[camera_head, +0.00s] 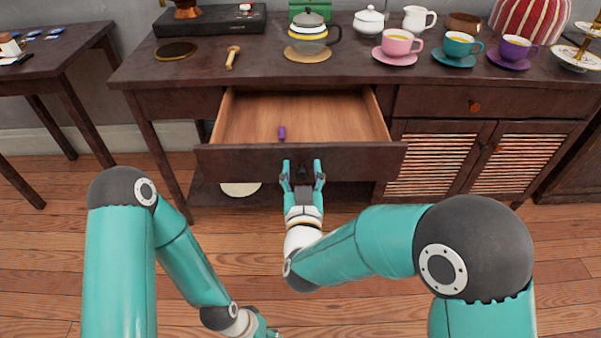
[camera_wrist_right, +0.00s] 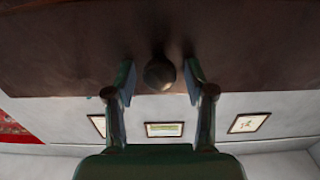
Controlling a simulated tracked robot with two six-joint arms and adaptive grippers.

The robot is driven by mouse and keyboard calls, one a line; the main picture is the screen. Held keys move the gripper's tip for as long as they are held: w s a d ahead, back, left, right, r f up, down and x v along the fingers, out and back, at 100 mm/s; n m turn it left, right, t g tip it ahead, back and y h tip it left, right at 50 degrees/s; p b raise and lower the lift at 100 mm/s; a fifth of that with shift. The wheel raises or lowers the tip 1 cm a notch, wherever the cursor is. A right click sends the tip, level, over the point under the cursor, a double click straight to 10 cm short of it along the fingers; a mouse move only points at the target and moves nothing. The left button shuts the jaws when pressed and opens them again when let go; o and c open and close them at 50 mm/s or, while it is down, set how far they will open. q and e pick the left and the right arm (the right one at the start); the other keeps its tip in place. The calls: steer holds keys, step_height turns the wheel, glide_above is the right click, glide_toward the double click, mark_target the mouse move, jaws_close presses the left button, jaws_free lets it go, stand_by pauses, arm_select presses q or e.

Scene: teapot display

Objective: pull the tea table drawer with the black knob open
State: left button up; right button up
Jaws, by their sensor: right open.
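The tea table drawer (camera_head: 240,160) is pulled well out, with its light wooden inside showing and a small purple object (camera_head: 282,132) lying in it. My right gripper (camera_head: 303,172) is at the middle of the drawer front. In the right wrist view the black knob (camera_wrist_right: 159,73) sits between the two fingertips (camera_wrist_right: 160,80), with a gap on each side. The right gripper is open around the knob. In the head view the knob is mostly hidden by the gripper. My left gripper (camera_head: 262,330) is low at the bottom edge, partly cut off, away from the drawer.
The tea table top (camera_head: 350,68) holds a striped teapot (camera_head: 308,30), a wooden tool (camera_head: 232,57), and pink (camera_head: 398,44), teal (camera_head: 458,46) and purple (camera_head: 514,48) cups. A closed drawer with an orange-brown knob (camera_head: 474,106) is at right. Open floor lies in front.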

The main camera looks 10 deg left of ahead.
step_height(320, 180, up, 9)
steer(key=shift+r, duration=0.1)
stand_by(0.7)
